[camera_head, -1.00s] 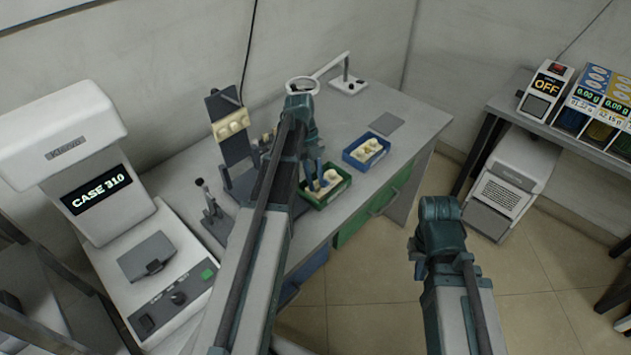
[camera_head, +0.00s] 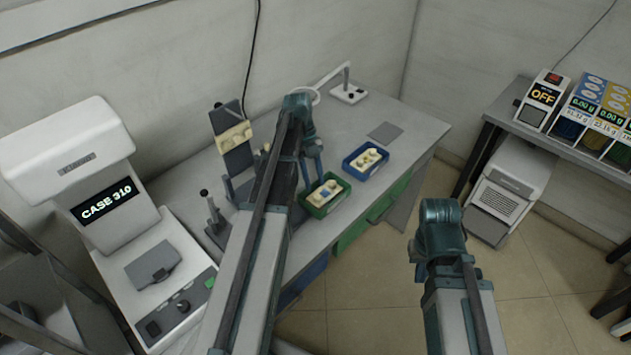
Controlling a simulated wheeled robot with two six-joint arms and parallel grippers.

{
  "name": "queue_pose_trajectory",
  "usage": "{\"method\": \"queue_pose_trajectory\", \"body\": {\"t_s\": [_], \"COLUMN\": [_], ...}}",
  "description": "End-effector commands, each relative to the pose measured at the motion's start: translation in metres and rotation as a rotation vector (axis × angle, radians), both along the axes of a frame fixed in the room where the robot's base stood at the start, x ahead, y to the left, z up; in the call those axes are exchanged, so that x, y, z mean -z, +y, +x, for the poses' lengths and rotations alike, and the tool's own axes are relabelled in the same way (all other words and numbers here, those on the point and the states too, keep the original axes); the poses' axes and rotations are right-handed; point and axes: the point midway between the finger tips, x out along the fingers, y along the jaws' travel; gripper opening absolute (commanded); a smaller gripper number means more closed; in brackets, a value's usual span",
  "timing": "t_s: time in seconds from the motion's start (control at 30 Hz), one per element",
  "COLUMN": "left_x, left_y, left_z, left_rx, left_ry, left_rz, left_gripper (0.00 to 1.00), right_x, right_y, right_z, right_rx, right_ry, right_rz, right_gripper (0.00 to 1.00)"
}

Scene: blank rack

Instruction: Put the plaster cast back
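A green tray (camera_head: 346,194) stands at the table's front edge with a cream plaster cast (camera_head: 318,197) in it, and a blue patch shows on or beside the cast. A blue tray (camera_head: 351,169) to its right holds another cream cast (camera_head: 366,160) with small coloured marks. A cream cast (camera_head: 236,136) also sits on a dark upright stand. My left gripper (camera_head: 313,183) points down just above the green tray's back-left side. Its two fingers are apart, with nothing visible between them. My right gripper (camera_head: 437,250) hangs over the floor, its fingers hidden by the wrist.
A ring lamp (camera_head: 348,93) and a flat grey pad (camera_head: 385,132) are at the table's back right. A side bench (camera_head: 495,113) at the right carries a box reading OFF (camera_head: 541,97) and dispensers.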

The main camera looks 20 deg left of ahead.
Motion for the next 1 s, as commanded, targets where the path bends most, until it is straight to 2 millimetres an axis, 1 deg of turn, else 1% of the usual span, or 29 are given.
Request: {"method": "queue_pose_trajectory", "body": {"t_s": [0.03, 0.3, 0.43, 0.57, 0.83, 0.87, 0.93, 0.97, 1.0], "left_x": [-0.016, -0.057, -0.071, -0.076, -0.075, -0.075, -0.074, -0.074, -0.073], "left_y": [0.003, 0.017, 0.022, 0.025, 0.024, 0.022, 0.012, 0.005, -0.006], "left_z": [0.003, 0.013, 0.017, 0.019, 0.018, 0.017, 0.014, 0.011, 0.007], "left_rx": [-0.001, -0.001, 0.000, 0.000, -0.002, -0.008, -0.043, -0.068, -0.114], "left_ry": [0.000, 0.000, 0.000, 0.000, 0.001, 0.003, 0.017, 0.025, 0.040], "left_rz": [0.000, 0.000, 0.000, 0.000, 0.002, 0.005, 0.025, 0.040, 0.067], "left_gripper": [0.39, 0.39, 0.39, 0.39, 0.39, 0.39, 0.39, 0.39, 0.39], "right_x": [-0.016, -0.057, -0.071, -0.076, -0.075, -0.075, -0.075, -0.075, -0.075], "right_y": [0.000, 0.000, 0.000, 0.000, 0.000, 0.000, 0.000, 0.000, 0.000], "right_z": [0.000, 0.000, 0.000, 0.000, 0.000, 0.000, 0.000, 0.000, 0.000], "right_rx": [0.000, 0.000, 0.000, 0.000, 0.000, 0.000, 0.000, 0.000, 0.000], "right_ry": [0.000, 0.000, 0.000, 0.000, 0.000, 0.000, 0.000, 0.000, 0.000], "right_rz": [0.000, 0.000, 0.000, 0.000, 0.000, 0.000, 0.000, 0.000, 0.000], "right_gripper": [0.00, 0.00, 0.00, 0.00, 0.00, 0.00, 0.00, 0.00, 0.00]}}
